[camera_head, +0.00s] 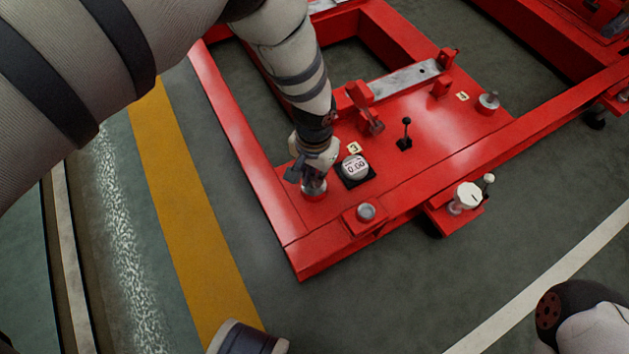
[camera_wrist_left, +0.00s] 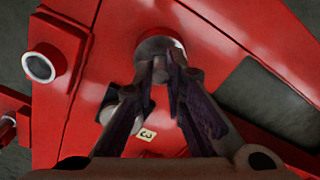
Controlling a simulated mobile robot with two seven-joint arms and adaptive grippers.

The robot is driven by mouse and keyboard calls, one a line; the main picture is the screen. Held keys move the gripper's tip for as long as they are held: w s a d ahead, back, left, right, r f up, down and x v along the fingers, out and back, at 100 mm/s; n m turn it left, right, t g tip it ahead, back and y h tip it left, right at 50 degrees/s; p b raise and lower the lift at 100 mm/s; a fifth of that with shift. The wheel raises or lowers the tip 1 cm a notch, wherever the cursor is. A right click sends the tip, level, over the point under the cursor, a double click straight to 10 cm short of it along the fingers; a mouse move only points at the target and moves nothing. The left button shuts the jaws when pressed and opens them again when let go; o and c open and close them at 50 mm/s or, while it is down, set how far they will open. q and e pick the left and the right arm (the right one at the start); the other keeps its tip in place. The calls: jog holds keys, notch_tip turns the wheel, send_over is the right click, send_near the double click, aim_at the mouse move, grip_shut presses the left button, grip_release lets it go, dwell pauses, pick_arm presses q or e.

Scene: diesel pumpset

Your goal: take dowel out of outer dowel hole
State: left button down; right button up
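My left gripper (camera_head: 311,180) reaches down to a round metal boss (camera_head: 314,190) at the near left corner of the red frame. In the left wrist view the boss (camera_wrist_left: 157,46) lies just beyond the fingertips. The left gripper's fingers (camera_wrist_left: 163,68) are close together there, with a narrow grey piece (camera_wrist_left: 160,70), seemingly the dowel, between their tips. The fingers hide most of it, and I cannot tell how deep it sits in the hole. My right gripper is not in view.
A black-knobbed lever (camera_head: 405,134) and a metal stud (camera_head: 366,212) stand nearby. A white knob (camera_head: 469,195) sits at the frame's front edge. The floor in front is clear.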

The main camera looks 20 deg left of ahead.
aim_at(314, 178)
pick_arm(q)
jog(key=shift+r+p, duration=1)
jog(key=shift+r, duration=0.6)
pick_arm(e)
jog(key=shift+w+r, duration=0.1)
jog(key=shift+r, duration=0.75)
pick_arm(q)
jog(key=shift+r+p, duration=1.5)
jog(key=shift+r, duration=1)
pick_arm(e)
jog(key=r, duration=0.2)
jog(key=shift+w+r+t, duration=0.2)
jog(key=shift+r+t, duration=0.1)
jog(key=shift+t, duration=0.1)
pick_arm(q)
jog(key=shift+f, duration=0.1)
jog(key=shift+d, duration=0.1)
